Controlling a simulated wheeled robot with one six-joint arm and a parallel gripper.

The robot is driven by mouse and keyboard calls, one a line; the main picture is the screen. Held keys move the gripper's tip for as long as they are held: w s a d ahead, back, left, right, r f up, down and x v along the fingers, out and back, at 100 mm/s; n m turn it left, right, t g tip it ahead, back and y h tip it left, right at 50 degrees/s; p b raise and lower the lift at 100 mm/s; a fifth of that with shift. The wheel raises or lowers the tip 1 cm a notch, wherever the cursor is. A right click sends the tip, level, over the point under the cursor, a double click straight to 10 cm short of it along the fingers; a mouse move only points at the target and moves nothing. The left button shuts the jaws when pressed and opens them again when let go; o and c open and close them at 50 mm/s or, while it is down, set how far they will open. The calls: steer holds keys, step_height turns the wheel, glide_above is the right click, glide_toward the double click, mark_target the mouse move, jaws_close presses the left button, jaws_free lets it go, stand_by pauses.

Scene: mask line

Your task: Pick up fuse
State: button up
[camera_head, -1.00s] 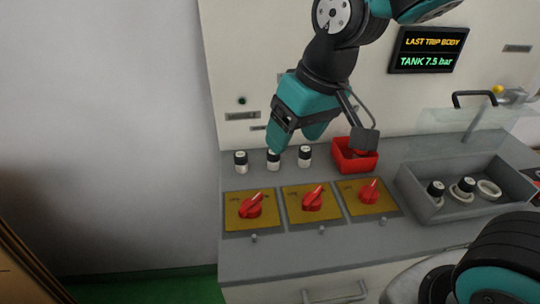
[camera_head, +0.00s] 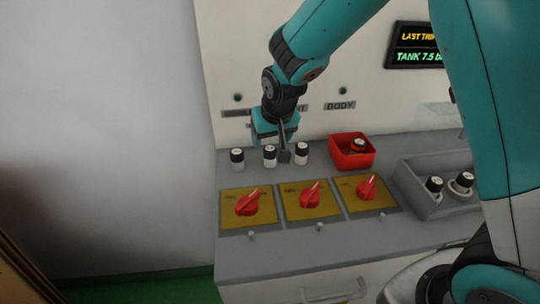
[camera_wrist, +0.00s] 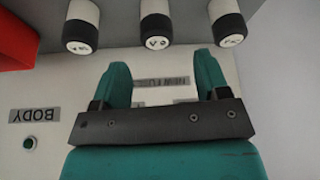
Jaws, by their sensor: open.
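Three fuses, white cylinders with black caps, stand upright in a row at the back left of the counter: left fuse (camera_head: 237,159), middle fuse (camera_head: 270,157) and right fuse (camera_head: 302,154). My gripper (camera_head: 270,138) is just above and behind the middle fuse in the head view, its fingertips not clearly seen there. In the wrist view my gripper (camera_wrist: 162,75) has its two teal fingers spread and nothing between them. The middle fuse (camera_wrist: 155,24) is beyond the fingertips, roughly in line with the gap. The other two (camera_wrist: 82,27) (camera_wrist: 227,27) flank it.
A red bin (camera_head: 338,160) with a dark, red-marked fuse (camera_head: 358,146) stands right of the row. A grey tray (camera_head: 408,180) holds more fuses, partly hidden by my arm. Red rotary switches on yellow plates (camera_head: 310,195) line the front. The wall panel is close behind.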

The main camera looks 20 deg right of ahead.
mark_target(270, 148)
steer(key=x, duration=0.5)
steer(key=shift+s+d+f+p, duration=0.1)
steer(key=shift+s+f+p, duration=0.15)
steer(key=shift+p, duration=0.15)
steer(key=c, duration=1)
